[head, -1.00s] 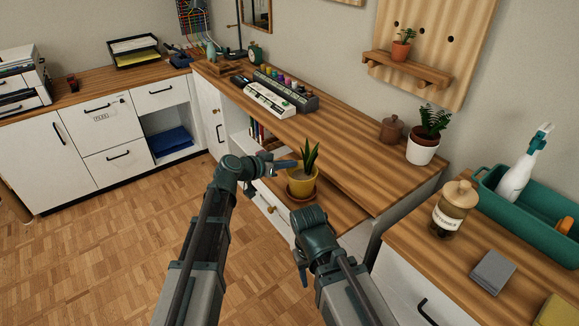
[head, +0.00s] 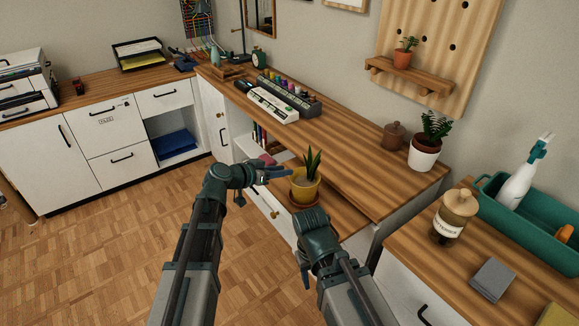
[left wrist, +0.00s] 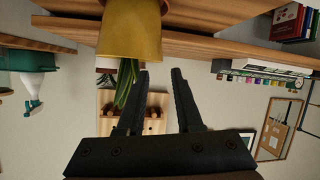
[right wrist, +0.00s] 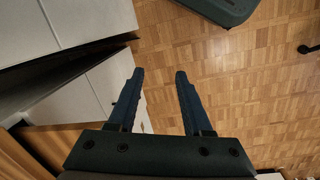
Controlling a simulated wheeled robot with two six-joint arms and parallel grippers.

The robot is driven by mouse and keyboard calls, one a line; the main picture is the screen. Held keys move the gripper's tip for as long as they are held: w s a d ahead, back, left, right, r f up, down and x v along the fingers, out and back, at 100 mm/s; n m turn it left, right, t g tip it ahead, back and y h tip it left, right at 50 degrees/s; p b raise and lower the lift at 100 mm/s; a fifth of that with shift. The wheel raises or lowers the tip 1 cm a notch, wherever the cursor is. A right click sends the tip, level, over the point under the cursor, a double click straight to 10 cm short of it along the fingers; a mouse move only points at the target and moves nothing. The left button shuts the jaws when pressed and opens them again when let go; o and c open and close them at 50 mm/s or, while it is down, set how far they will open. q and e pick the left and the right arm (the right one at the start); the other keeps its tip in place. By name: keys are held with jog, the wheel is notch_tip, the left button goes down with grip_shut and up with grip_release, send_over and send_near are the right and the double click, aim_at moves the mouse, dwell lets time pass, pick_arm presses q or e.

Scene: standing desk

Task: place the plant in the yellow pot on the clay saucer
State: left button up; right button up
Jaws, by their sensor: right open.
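The plant in the yellow pot (head: 306,188) stands upright on the pulled-out lower wooden surface, with the clay saucer (head: 292,203) showing around its base. The pot appears to rest in the saucer; its underside is hidden. My left gripper (head: 284,174) is open and empty, just left of the pot near its rim. In the upside-down left wrist view, the yellow pot (left wrist: 130,35) and its leaves are beside the open left fingers (left wrist: 162,72), not between them. My right gripper (right wrist: 158,72) is open and empty, pointing down over the floor in front of the desk.
A potted plant in a white pot (head: 424,153) and a brown lidded jar (head: 394,137) stand on the desktop (head: 350,160). A labelled jar (head: 455,214), a grey block (head: 492,279) and a teal bin (head: 545,222) are at right. Open parquet floor (head: 110,240) lies left.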

pick_arm(q)
jog(key=p+v, duration=0.2)
jog(key=v, duration=0.6)
jog(key=s+d+f+g+y, duration=0.3)
jog(key=s+d+f+g, duration=0.3)
jog(key=s+d+f, duration=0.4)
jog(key=s+a+f+n+g+y, duration=0.1)
jog(key=s+a+y, duration=0.2)
jog(key=s, duration=0.3)
jog(key=s+a+f+n+g+y, duration=0.2)
jog(key=s+a+y, duration=0.1)
jog(key=s+y, duration=0.2)
jog(key=shift+s+a+f+n, duration=0.25)
jog(key=shift+s+a+n, duration=0.1)
jog(key=shift+s, duration=0.6)
notch_tip(320, 180, up, 10)
jog(key=p, duration=1)
